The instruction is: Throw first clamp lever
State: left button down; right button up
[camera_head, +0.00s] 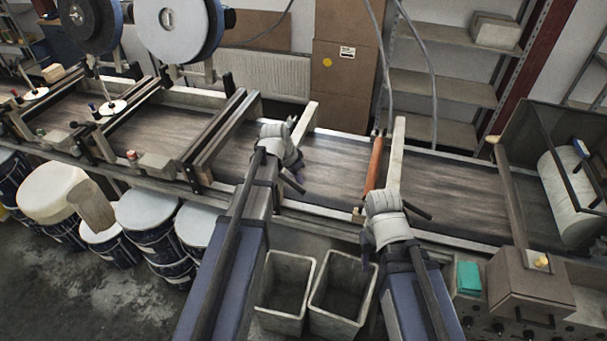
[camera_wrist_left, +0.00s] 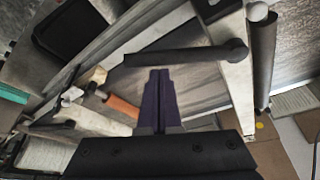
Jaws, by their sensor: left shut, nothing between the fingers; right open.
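A black clamp lever (camera_head: 292,183) sits at the near end of the left pale bar (camera_head: 304,122) across the belt. In the left wrist view this lever (camera_wrist_left: 180,57) is a dark rod with a round pivot at its right end. My left gripper (camera_head: 300,173) is shut and empty, its purple fingertips (camera_wrist_left: 160,78) close to the lever; contact is unclear. A second black lever (camera_head: 417,209) is at the near end of the right pale bar (camera_head: 397,155). My right gripper (camera_head: 370,250) is open beside it, its fingers mostly hidden by the wrist.
The dark conveyor belt (camera_head: 335,165) runs across, with an orange roller (camera_head: 375,163) beside the right bar. Two grey bins (camera_head: 310,290) stand below the near rail. A control box (camera_head: 530,290) is at the right, and drums (camera_head: 150,215) at the left.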

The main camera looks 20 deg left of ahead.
pick_arm(q)
jog(key=shift+w, duration=0.1)
dwell(0.3)
jog(key=shift+s+a+m, duration=0.1)
jog(key=shift+s+m, duration=0.2)
